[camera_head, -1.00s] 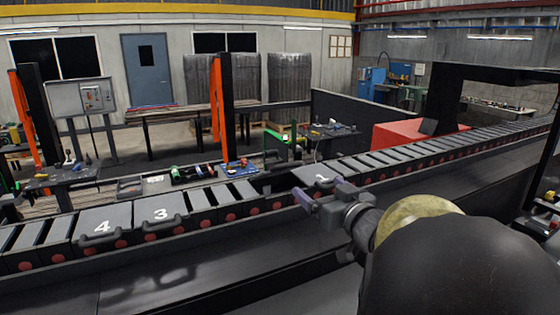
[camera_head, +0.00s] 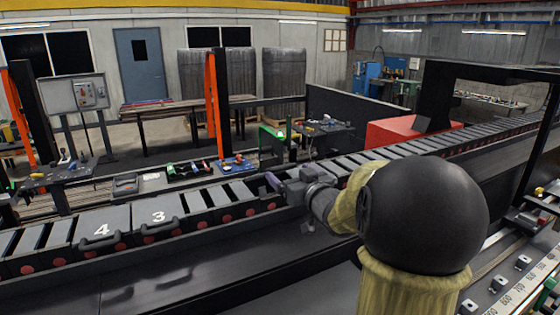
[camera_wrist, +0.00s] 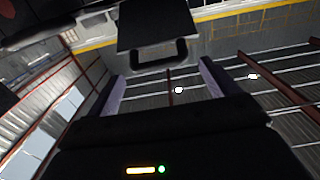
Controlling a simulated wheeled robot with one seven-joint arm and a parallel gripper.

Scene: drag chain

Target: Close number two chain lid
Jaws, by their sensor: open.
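My gripper (camera_head: 272,182) is over the chain, to the right of lid number three, with its jaws open and pointing left. In the wrist view the two purple fingers (camera_wrist: 160,84) stand apart, with nothing between them. A dark lid (camera_wrist: 152,18) with a loop handle (camera_wrist: 160,56) shows beyond the fingertips, roughly centred between them. The handle looks apart from the fingers. No number shows on this lid, so I cannot tell for certain that it is number two. In the head view my gripper and arm hide that part of the chain.
Lid number three (camera_head: 157,214) and lid number four (camera_head: 101,228) lie shut to the left, handles facing me. The chain (camera_head: 400,151) runs back to the right. A dark flat ledge (camera_head: 200,270) in front is clear. A red block (camera_head: 392,131) stands behind.

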